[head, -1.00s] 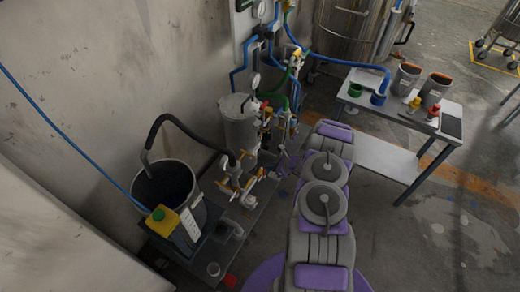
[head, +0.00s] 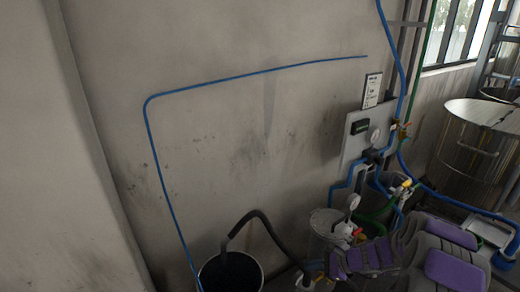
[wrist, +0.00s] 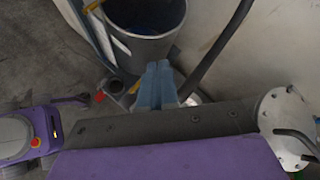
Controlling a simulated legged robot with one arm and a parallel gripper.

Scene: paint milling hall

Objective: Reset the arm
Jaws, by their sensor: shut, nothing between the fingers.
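My gripper shows in the wrist view as two light-blue fingers (wrist: 157,85), shut together with nothing between them. They point toward a dark grey bucket (wrist: 146,42) but look apart from it; the exact gap is hard to judge. In the head view my grey and purple arm fills the lower right corner, in front of the valve assembly. My fingertips cannot be made out there.
The bucket (head: 231,272) stands by the wall with a black hose (head: 265,220) running from it. A metal pot (head: 325,222), a gauge panel (head: 368,135) and blue pipes are close to my arm. A steel tank (head: 478,145) stands at right.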

